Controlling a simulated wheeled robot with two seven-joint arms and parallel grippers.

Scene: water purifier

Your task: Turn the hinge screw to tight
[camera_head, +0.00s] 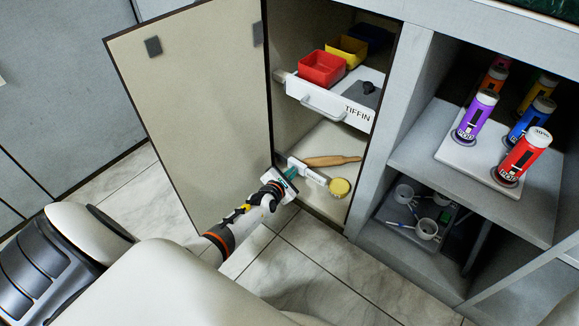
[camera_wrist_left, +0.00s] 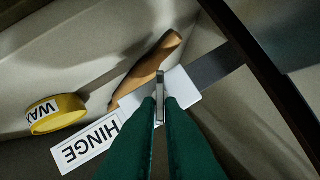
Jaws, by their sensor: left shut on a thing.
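The hinge screw shows in the left wrist view as a thin upright metal piece (camera_wrist_left: 160,84) in front of a white block (camera_wrist_left: 184,88). My left gripper (camera_wrist_left: 160,106) has its green fingers shut on that metal piece. In the head view my left gripper (camera_head: 291,173) is low in the open cabinet, by the door's hinge side. A white label reading HINGE (camera_wrist_left: 92,143) lies beside the fingers. The fingers hide part of the screw, and its turn angle cannot be told. My right gripper is not in view.
The cabinet door (camera_head: 195,115) stands open at left. A wooden utensil (camera_head: 332,161) and a yellow WAX tin (camera_head: 340,187) are close to the gripper. A TIFFIN drawer (camera_head: 335,105) with red and yellow boxes is above. Cans (camera_head: 522,158) and cups (camera_head: 428,229) fill the shelves at right.

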